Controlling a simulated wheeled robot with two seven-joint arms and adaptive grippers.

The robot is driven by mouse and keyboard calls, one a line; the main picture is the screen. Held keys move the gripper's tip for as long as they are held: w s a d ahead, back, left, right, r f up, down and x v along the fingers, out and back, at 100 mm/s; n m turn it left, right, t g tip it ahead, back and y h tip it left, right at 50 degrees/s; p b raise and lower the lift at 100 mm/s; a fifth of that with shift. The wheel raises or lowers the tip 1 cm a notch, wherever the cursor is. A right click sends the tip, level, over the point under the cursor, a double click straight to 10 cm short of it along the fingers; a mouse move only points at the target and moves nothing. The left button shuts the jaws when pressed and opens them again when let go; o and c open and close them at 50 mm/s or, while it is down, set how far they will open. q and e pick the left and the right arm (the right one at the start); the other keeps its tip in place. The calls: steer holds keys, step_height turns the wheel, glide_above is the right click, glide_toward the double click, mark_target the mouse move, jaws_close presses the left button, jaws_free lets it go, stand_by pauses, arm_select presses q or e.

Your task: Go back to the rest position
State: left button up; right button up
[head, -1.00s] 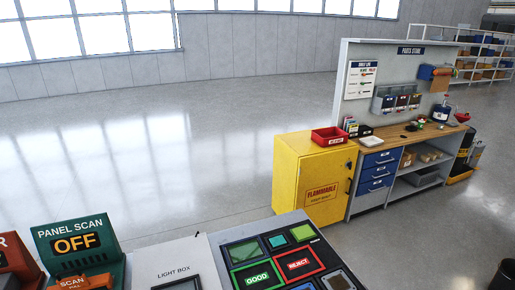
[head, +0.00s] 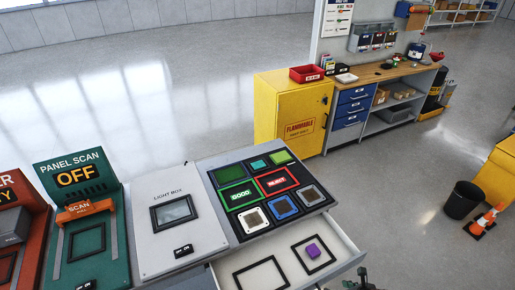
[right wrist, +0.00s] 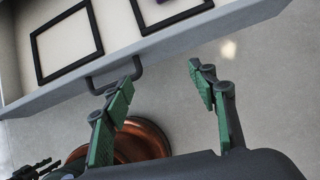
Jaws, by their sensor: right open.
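My right gripper (right wrist: 160,85) is open and empty in the right wrist view, its green-padded fingers spread apart in front of an open drawer (right wrist: 190,32). The drawer handle (right wrist: 113,72) shows beside the left finger. In the head view only a small dark part of a gripper shows at the bottom edge, near the open drawer (head: 345,262). My left gripper does not show clearly in either view.
The workbench holds a green panel scan unit (head: 75,185) reading OFF, a light box (head: 175,212) and a tray with GOOD and REJECT frames (head: 268,205). A yellow cabinet (head: 288,118), black bin (head: 464,199) and orange cone (head: 486,222) stand beyond. Open floor lies between.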

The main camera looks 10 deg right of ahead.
steer(key=w+a+r+m, duration=0.1)
steer(key=w+a+m, duration=0.1)
steer(key=a+m, duration=0.65)
steer(key=s+d+m+g+h, duration=0.1)
steer(key=s+d+m+g, duration=0.15)
steer(key=s+m, duration=0.85)
steer(key=s+d+m+g+h, duration=0.1)
steer(key=s+d+m+h, duration=0.2)
steer(key=m, duration=1.5)
step_height(320, 180, down, 32)
steer(key=s+r+y, duration=0.1)
steer(key=s+y, duration=0.1)
steer(key=s, duration=0.1)
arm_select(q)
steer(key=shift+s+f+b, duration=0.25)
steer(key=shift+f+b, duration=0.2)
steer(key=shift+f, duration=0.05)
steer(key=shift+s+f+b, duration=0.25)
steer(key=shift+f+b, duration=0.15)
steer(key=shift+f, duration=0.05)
arm_select(e)
steer(key=s+f+n+g, duration=0.1)
steer(key=s+f+g, duration=0.1)
steer(key=s+f, duration=1.6)
steer(key=shift+s+a, duration=0.3)
steer(key=shift+a, duration=0.1)
